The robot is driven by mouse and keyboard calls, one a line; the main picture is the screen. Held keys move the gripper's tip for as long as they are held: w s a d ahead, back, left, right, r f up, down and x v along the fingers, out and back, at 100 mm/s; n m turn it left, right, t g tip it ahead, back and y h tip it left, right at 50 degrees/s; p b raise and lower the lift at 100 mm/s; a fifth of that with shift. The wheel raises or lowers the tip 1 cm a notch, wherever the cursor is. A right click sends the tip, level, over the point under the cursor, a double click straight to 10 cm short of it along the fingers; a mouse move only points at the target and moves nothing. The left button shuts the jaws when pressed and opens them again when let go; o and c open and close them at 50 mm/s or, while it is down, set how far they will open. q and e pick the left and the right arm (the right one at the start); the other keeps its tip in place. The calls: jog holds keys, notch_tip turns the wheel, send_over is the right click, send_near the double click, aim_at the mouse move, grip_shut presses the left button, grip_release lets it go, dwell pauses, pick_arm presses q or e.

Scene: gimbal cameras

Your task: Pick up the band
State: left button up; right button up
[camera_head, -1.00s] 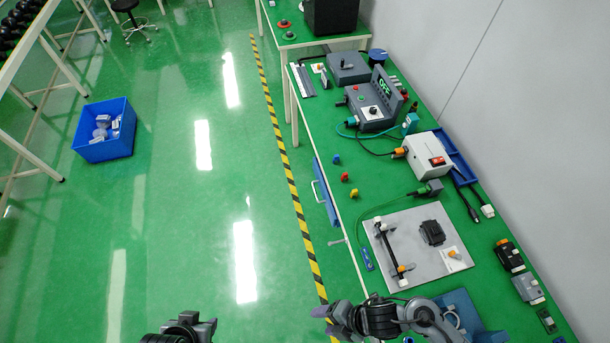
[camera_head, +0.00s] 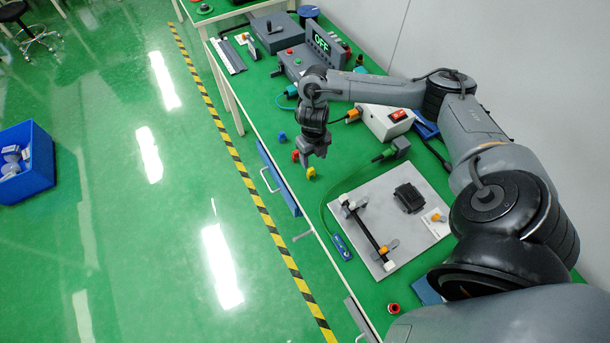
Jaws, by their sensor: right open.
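No piece can be told for sure as the band. A grey board (camera_head: 345,195) on the green table carries a black bar with pale ends (camera_head: 368,232) and a black block (camera_head: 409,198). My right gripper (camera_head: 311,158) is open and points down over the table, left of the board. It is close to a small red piece (camera_head: 296,156) and a small yellow piece (camera_head: 311,172). Whether it touches them cannot be told. My left gripper is out of view.
A small blue piece (camera_head: 282,136) lies just behind the gripper. A grey control box (camera_head: 297,62) and a white box with a red switch (camera_head: 387,121) stand farther back. A green cable (camera_head: 325,205) curves left of the board.

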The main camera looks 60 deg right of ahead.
aim_at(311, 169)
jog(key=shift+w+f+b, duration=0.3)
jog(key=shift+w, duration=0.2)
notch_tip(311, 169, down, 3)
jog(key=shift+f+b, duration=0.1)
jog(key=shift+b, duration=0.55)
jog(key=shift+w+f, duration=0.1)
jog(key=shift+f, duration=0.75)
jog(key=shift+s+d+f+b, duration=0.1)
jog(key=shift+f+b, duration=0.1)
jog(key=shift+f, duration=1)
jog(key=shift+s+d+f+b, duration=0.1)
jog(key=shift+f+b, duration=0.1)
jog(key=shift+f, duration=0.95)
jog(key=c, duration=1.1)
jog(key=shift+r, duration=0.15)
